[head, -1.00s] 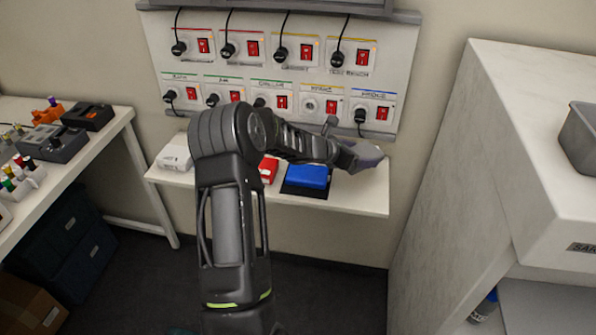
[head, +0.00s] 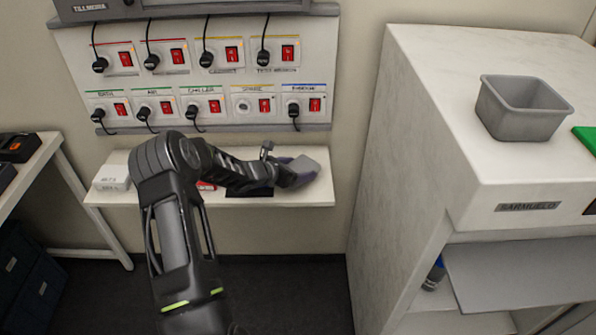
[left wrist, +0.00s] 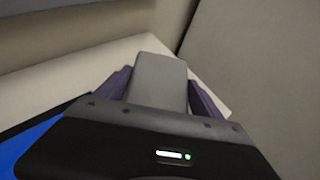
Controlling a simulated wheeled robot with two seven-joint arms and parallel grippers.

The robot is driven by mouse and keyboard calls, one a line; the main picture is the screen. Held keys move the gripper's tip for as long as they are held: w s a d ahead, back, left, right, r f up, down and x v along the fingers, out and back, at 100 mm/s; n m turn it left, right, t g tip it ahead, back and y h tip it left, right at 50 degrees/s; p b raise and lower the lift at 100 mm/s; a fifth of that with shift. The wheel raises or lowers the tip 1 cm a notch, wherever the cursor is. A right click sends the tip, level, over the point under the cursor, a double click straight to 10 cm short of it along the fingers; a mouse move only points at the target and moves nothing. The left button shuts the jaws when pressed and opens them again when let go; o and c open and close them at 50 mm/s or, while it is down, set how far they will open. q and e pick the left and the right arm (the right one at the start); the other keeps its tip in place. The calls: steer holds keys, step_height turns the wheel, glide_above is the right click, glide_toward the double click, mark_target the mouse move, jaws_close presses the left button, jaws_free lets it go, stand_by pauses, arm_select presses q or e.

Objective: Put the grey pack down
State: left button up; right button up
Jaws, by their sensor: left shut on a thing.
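My left gripper (head: 300,172) is shut on the grey pack (head: 308,167), over the right end of the narrow white wall shelf (head: 310,196). In the left wrist view, the grey pack (left wrist: 158,80) stands out between the two purple fingers, with the pale shelf behind it. I cannot tell whether the pack touches the shelf. My right gripper is not in view.
A blue thing (left wrist: 32,152) lies beside the gripper in the left wrist view. A dark tray (head: 252,192) and white box (head: 112,178) are on the shelf. Plugs and red switches line the panel (head: 215,75) above. A white cabinet (head: 410,150) with a grey bin (head: 522,108) stands right.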

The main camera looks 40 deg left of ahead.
arm_select(q)
steer(key=shift+f, duration=0.75)
steer(key=shift+f, duration=0.15)
steer(key=o, duration=1.7)
